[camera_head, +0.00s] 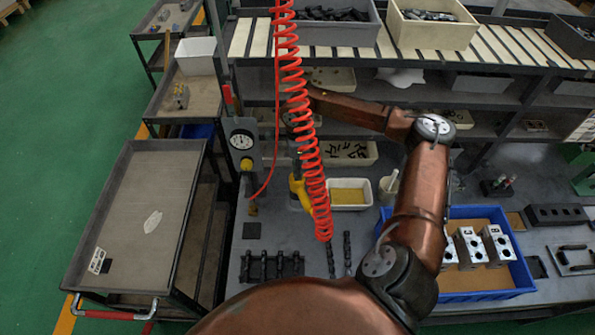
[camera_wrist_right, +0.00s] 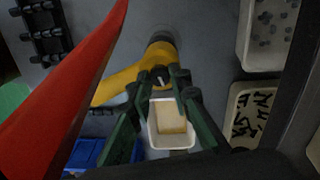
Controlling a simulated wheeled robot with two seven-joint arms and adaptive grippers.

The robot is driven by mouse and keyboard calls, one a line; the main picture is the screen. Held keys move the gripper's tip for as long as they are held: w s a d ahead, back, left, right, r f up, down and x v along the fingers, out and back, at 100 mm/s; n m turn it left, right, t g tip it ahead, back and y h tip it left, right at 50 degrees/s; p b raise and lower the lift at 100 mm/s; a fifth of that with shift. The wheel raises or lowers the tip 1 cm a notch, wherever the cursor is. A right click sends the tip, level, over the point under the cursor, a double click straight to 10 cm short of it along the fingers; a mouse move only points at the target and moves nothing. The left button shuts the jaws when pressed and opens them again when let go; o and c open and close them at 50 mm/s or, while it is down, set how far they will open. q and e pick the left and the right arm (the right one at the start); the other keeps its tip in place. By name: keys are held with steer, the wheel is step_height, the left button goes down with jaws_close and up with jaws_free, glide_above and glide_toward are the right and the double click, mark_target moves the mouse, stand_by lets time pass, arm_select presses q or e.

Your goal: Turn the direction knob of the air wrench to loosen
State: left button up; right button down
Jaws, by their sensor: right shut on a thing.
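The yellow air wrench (camera_head: 299,190) hangs under the red coiled hose (camera_head: 309,130), which partly hides it in the head view. In the wrist view the wrench's yellow body (camera_wrist_right: 125,82) curves up from the lower left. My right gripper (camera_wrist_right: 165,88) has its dark fingertips closed on the small direction knob (camera_wrist_right: 160,74), dark with a pale mark, at the wrench's rear. Which way the knob is set is hard to tell. In the head view my right gripper is mostly hidden behind the hose. My left gripper is not in view.
A white tub with tan contents (camera_head: 349,193) stands beside the wrench. A blue crate (camera_head: 510,288) with metal blocks (camera_head: 498,244) is right, a black rack (camera_head: 272,267) at front left. The pressure gauge (camera_head: 242,140) stands left. The red hose (camera_wrist_right: 70,95) crosses close to the wrist camera.

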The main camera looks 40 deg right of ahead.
stand_by(0.3)
steer(key=c, duration=1.8)
jaws_free()
steer(key=shift+o, duration=0.2)
step_height(320, 180, up, 12)
steer(key=shift+w+d, duration=0.1)
